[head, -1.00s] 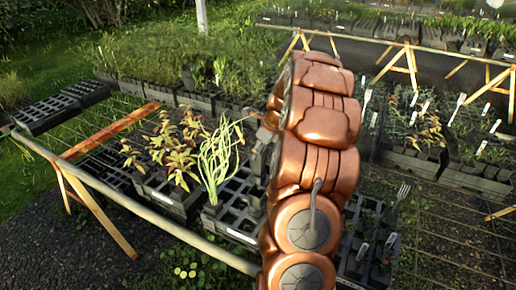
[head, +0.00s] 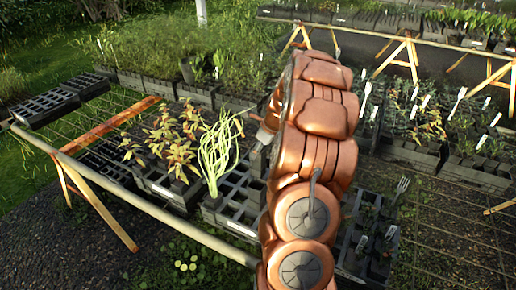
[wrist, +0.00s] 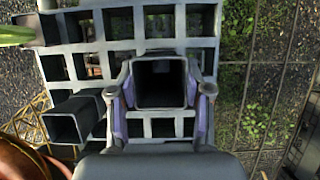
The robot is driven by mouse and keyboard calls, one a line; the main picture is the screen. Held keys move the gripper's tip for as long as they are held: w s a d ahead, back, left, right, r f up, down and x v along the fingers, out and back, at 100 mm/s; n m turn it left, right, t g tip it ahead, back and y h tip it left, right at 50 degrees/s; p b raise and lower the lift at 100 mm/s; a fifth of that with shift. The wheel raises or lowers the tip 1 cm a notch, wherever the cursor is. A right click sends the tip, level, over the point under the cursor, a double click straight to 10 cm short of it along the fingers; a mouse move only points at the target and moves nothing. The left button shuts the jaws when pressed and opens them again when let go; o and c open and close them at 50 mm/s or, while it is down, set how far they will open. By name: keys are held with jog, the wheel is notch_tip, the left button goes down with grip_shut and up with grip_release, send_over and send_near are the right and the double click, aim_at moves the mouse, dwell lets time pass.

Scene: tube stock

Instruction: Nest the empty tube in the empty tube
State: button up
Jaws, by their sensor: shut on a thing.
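My gripper (wrist: 160,95) is shut on an empty black square tube (wrist: 161,82), with its purple-padded fingers on the tube's left and right sides. The tube's open mouth faces the wrist camera. A second empty square tube (wrist: 72,120) stands in the rack to the left of my gripper, apart from it, its mouth open. I cannot tell whether the held tube's lower end is clear of the rack. In the head view my copper-coloured arm hides most of the gripper and both tubes.
The grey grid rack (wrist: 108,29) has many empty cells. A tube holding a green plant (head: 217,155) stands at its left side, close to my arm. Leafy potted plants (head: 165,148) stand further left. A wooden rail (head: 190,232) runs along the bench's front.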

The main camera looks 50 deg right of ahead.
jog(key=shift+f, duration=0.85)
jog(key=shift+f, duration=0.35)
dwell(0.3)
jog(key=o, duration=0.8)
jog(key=shift+o, duration=0.2)
jog(key=v, duration=1.2)
jog(key=shift+r, duration=0.1)
